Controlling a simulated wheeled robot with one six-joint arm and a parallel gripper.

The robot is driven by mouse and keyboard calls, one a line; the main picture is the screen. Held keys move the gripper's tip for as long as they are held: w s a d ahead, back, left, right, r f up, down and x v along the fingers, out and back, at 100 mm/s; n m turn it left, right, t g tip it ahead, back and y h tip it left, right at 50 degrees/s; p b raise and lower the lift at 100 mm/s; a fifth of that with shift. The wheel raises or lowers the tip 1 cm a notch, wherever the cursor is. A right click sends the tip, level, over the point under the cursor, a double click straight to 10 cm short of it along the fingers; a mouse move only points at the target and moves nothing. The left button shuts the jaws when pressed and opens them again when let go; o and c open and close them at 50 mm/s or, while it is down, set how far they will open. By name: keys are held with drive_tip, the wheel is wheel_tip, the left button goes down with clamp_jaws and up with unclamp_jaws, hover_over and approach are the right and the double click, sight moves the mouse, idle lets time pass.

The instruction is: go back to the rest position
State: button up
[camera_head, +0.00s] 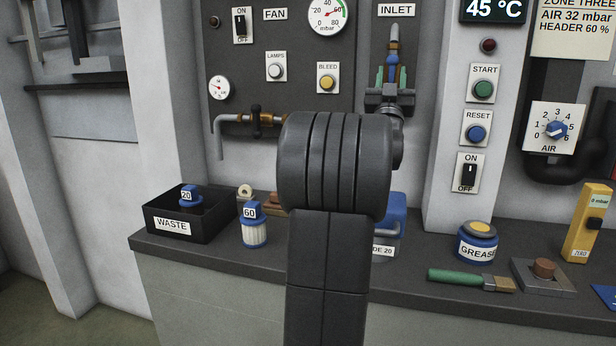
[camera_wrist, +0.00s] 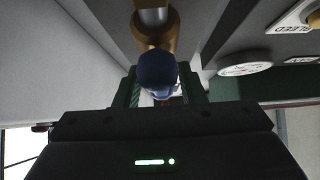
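My gripper (camera_head: 391,78) is raised at the pipe under the INLET label, at the back wall. Its two greenish fingers stand on either side of a blue part (camera_head: 393,73), which hangs below a brass fitting (camera_head: 393,57). In the wrist view my gripper (camera_wrist: 160,92) has a finger at each side of the rounded blue part (camera_wrist: 157,70), with narrow gaps that look open. The brass fitting (camera_wrist: 155,28) is beyond it. The lower end of the blue part is mostly hidden by my gripper. My dark arm blocks the middle of the head view.
On the bench (camera_head: 230,262) stand a WASTE bin (camera_head: 188,223) holding a blue-capped 20 piece, a 60 cartridge (camera_head: 254,228), a partly hidden blue container (camera_head: 392,213), a grease tin (camera_head: 477,245) and a brush (camera_head: 465,280). A bent pipe (camera_head: 218,135) with a valve juts out left of my arm.

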drive_tip(key=b+v, duration=0.1)
drive_tip(key=v, duration=1.1)
drive_tip(key=p+x, duration=0.1)
drive_tip(key=x, duration=1.1)
drive_tip(key=shift+w+r+m+h+p, duration=0.15)
drive_tip(key=shift+r+m+h+p, duration=0.15)
drive_tip(key=shift+m+h+p, duration=0.25)
drive_tip(key=shift+m+g+h+p, duration=0.5)
drive_tip(key=shift+m+h+p, duration=0.45)
drive_tip(key=shift+m+h, duration=0.15)
drive_tip(key=m+g+h+p, duration=0.1)
drive_tip(key=m+h+p, duration=0.1)
drive_tip(key=m, duration=0.1)
drive_tip(key=shift+f+m+g+h, duration=0.15)
drive_tip(key=shift+m+g+h, duration=0.1)
drive_tip(key=shift+g, duration=0.15)
drive_tip(key=shift+f, duration=0.15)
drive_tip(key=shift+a, duration=0.1)
